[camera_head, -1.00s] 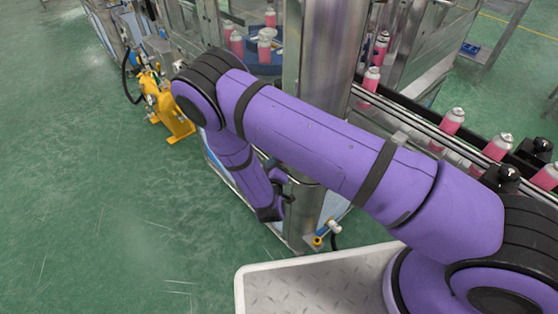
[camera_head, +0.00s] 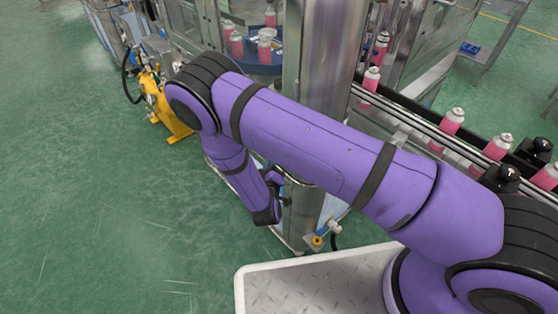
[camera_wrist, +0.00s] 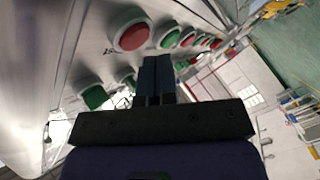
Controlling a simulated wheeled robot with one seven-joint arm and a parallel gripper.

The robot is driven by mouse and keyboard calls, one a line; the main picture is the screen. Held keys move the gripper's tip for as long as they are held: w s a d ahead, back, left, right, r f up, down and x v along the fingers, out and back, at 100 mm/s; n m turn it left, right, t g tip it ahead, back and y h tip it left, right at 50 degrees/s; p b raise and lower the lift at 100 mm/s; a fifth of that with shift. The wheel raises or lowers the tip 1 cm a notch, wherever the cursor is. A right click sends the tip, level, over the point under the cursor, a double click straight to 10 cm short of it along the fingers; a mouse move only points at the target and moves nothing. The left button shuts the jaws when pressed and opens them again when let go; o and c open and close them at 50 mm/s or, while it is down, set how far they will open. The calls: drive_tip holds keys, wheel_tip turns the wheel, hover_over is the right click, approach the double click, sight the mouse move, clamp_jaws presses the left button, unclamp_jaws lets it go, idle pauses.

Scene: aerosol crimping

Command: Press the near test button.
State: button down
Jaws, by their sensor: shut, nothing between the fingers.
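In the wrist view, a pale machine panel (camera_wrist: 60,40) carries several round buttons. A large red button (camera_wrist: 130,36) is just left of and above my fingertips. A green button (camera_wrist: 93,96) lies lower left, and a second green button (camera_wrist: 129,82), partly hidden, is beside the fingers. I cannot tell which of them is the near test button. My gripper (camera_wrist: 158,62) is shut and empty, pointing along the panel; contact with a button cannot be made out. In the head view my wrist hangs beside the steel column (camera_head: 318,100), and the buttons are hidden.
A row of further green and red buttons (camera_wrist: 188,39) runs off beyond my fingertips. A conveyor (camera_head: 420,125) with pink cans (camera_head: 451,121) is at right. A yellow device (camera_head: 168,108) stands on the green floor at left. The floor (camera_head: 100,220) in front is clear.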

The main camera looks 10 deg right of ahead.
drive_tip(key=s+a, duration=0.2)
drive_tip(key=a, duration=0.2)
drive_tip(key=shift+s+a, duration=0.1)
drive_tip(key=shift+s, duration=0.3)
idle(0.9)
